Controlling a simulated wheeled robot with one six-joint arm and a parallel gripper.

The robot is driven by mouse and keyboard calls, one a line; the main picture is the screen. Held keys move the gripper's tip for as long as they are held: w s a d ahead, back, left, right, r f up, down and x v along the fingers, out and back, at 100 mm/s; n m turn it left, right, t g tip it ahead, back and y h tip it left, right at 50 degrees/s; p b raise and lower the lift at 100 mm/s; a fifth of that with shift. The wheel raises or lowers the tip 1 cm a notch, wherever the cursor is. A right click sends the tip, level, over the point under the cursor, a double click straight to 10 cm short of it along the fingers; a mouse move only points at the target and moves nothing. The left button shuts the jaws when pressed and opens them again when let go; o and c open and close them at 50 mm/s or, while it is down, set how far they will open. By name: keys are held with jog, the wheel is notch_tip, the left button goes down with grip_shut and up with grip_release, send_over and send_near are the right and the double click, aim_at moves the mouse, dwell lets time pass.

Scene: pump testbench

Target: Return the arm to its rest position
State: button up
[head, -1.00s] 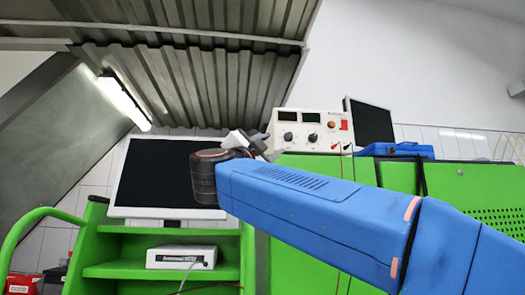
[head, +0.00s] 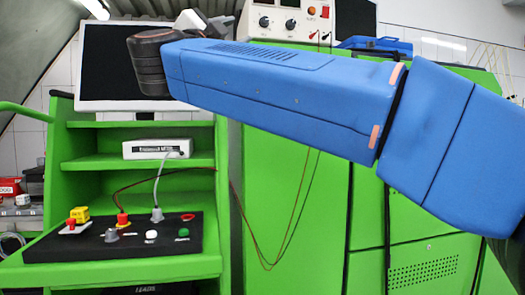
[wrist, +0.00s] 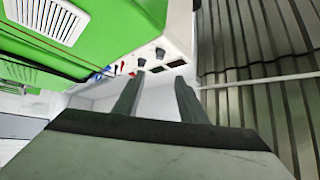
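My blue arm reaches from the right edge to the upper left in the head view. Its dark joint is in front of the monitor (head: 105,60). My gripper (wrist: 160,77) shows in the wrist view with its two dark fingers apart and nothing between them. Beyond the fingers is the white instrument box (wrist: 172,45) with knobs, seen sideways. In the head view the fingers cannot be made out.
A green bench (head: 135,265) holds a black control panel (head: 95,243) with buttons and plugs. A white device (head: 157,149) sits on the shelf above. Green cabinets (head: 285,210) stand behind my arm, with thin cables hanging down. A blue case (head: 375,44) lies on top.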

jog(key=w+d+f+n+t+y, duration=0.1)
jog(key=w+d+f+n+y, duration=0.15)
jog(key=n+y, duration=0.45)
jog(key=w+d+f+n+t+y, duration=0.1)
jog(key=w+d+f+n+y, duration=0.1)
jog(key=d+n+y, duration=0.3)
jog(key=s+d+f+n+g+y, duration=0.1)
jog(key=d+f+n+g, duration=0.2)
jog(key=f, duration=0.7)
jog(key=s+d+f+n+g+y, duration=0.1)
jog(key=s+d+f+n+g, duration=0.3)
jog(key=f, duration=0.6)
jog(key=w+d+f+g+y, duration=0.15)
jog(key=d+f, duration=0.35)
jog(key=f, duration=0.5)
jog(key=s+d+f+m+g+h, duration=0.1)
jog(key=s+d+f, duration=0.5)
jog(key=f, duration=0.6)
jog(key=s+d+f+m+g+h, duration=0.1)
jog(key=s+d+f+g+h, duration=0.2)
jog(key=s+d+f+g, duration=0.3)
jog(key=s+d+f+m+g+h, duration=0.1)
jog(key=s+d+f+g+h, duration=0.2)
jog(key=s+d+f, duration=0.5)
jog(key=s+f, duration=0.6)
jog(key=f, duration=0.3)
jog(key=shift+f+g, duration=0.35)
